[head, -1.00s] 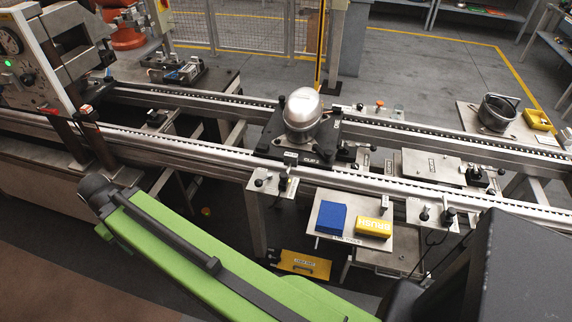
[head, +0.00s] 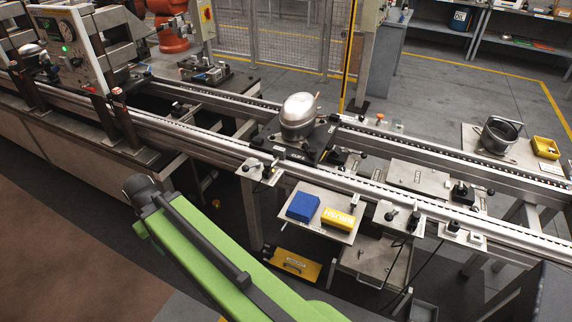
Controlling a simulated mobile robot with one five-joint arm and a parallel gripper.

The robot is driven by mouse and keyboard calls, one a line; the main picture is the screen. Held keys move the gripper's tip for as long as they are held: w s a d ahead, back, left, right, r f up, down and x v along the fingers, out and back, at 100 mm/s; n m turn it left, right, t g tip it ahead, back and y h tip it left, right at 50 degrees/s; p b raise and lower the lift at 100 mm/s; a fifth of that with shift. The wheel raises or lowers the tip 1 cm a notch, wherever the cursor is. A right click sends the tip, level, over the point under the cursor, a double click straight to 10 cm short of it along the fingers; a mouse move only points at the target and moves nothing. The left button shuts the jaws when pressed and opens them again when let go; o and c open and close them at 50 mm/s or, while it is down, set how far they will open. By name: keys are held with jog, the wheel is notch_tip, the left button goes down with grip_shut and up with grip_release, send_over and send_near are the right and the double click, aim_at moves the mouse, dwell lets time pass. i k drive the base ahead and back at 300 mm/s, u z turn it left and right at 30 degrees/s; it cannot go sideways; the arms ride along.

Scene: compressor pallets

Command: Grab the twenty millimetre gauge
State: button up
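I cannot make out a twenty millimetre gauge in the head view; no label for it can be read. A blue block (head: 303,207) and a yellow block (head: 338,219) with dark lettering lie on a small grey shelf (head: 318,234) at the near side of the conveyor. My green arm link shows at the lower left of them, with a dark joint at its upper end. My gripper is not in view, so what it holds is hidden.
A silver compressor (head: 299,112) sits on a dark pallet (head: 318,146) on the conveyor rails (head: 420,214). A machine with a dial (head: 74,47) stands at left. A round metal pot (head: 498,137) and a yellow bin (head: 545,147) stand on the right. Open floor lies at lower left.

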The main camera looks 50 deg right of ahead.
aim_at(277, 151)
jog(key=z, duration=0.15)
jog(key=i, duration=0.9)
jog(key=u, duration=0.05)
